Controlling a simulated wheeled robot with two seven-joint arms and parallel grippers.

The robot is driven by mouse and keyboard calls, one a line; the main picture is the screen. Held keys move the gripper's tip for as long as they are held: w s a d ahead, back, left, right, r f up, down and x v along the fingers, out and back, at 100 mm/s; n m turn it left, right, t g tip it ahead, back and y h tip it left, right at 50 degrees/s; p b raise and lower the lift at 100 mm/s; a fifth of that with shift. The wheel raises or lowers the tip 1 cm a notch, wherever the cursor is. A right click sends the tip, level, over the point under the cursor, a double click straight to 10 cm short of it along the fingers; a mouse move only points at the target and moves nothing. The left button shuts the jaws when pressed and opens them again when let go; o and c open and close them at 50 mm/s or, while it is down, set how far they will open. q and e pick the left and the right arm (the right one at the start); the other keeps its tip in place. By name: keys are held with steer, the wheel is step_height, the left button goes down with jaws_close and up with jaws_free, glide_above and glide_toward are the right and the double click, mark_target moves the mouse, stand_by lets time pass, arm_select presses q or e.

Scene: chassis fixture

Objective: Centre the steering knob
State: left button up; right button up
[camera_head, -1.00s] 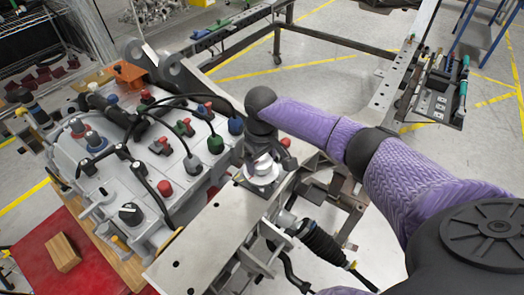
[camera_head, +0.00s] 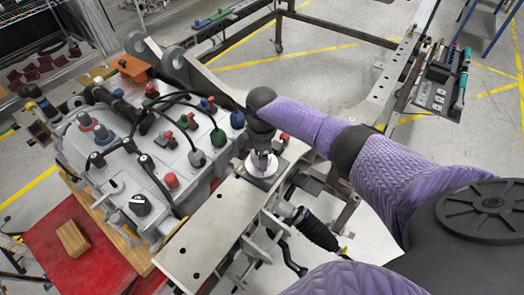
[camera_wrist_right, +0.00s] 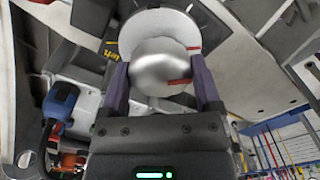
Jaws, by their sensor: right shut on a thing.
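The steering knob (camera_wrist_right: 160,68) is a shiny silver ball with a red line on its right side in the right wrist view. It sits in front of a round white disc (camera_wrist_right: 152,28), which has a red mark at its right edge. The knob's line and the disc's mark lie apart in this view. In the head view the disc (camera_head: 262,172) sits on the fixture, with the knob mostly hidden by my gripper. My right gripper (camera_wrist_right: 162,76) is shut on the knob, one purple finger on each side. My left gripper is not in view.
A grey housing with coloured caps and black cables (camera_head: 150,140) stands left of the knob. A pale flat plate (camera_head: 205,235) lies in front, with a black ribbed damper (camera_head: 318,232) to its right. A wooden block (camera_head: 72,239) lies on a red surface at lower left.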

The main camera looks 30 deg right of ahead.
steer(key=n, duration=0.3)
steer(key=shift+n, duration=0.3)
steer(key=n, duration=0.4)
steer(key=shift+n, duration=1.1)
steer(key=o, duration=0.9)
steer(key=shift+o, duration=0.8)
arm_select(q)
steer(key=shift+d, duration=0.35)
